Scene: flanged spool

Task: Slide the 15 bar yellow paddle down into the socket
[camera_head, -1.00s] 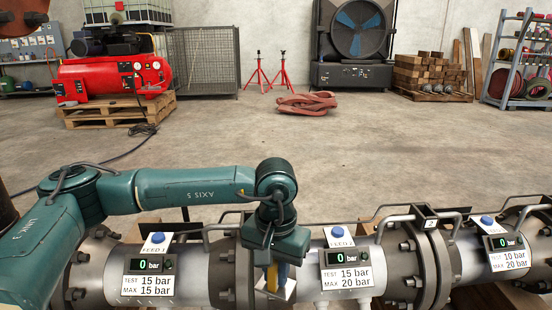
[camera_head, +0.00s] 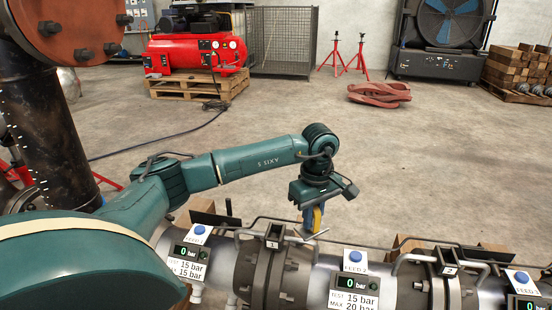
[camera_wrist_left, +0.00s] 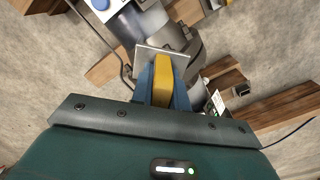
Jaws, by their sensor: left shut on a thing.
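My left gripper (camera_head: 311,221) is shut on the yellow paddle (camera_head: 318,217), whose yellow grip sits between the blue fingers. The paddle's grip (camera_wrist_left: 163,78) and flat grey plate (camera_wrist_left: 168,54) show in the left wrist view, the plate beyond the fingertips. The gripper hangs over the far side of the pipe, just right of the flanged joint marked 1 (camera_head: 274,237), between FEED 1 and FEED 2. The paddle appears apart from the joint. The socket opening cannot be made out. My right gripper is not in view.
FEED 1 (camera_head: 190,258) reads test 15, max 15 bar; FEED 2 (camera_head: 354,287) reads test 15, max 20 bar. Both gauges show 0. Bent grey handles rise beside the flanges. Another joint (camera_head: 447,265) lies right. A dark column (camera_head: 45,140) stands left.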

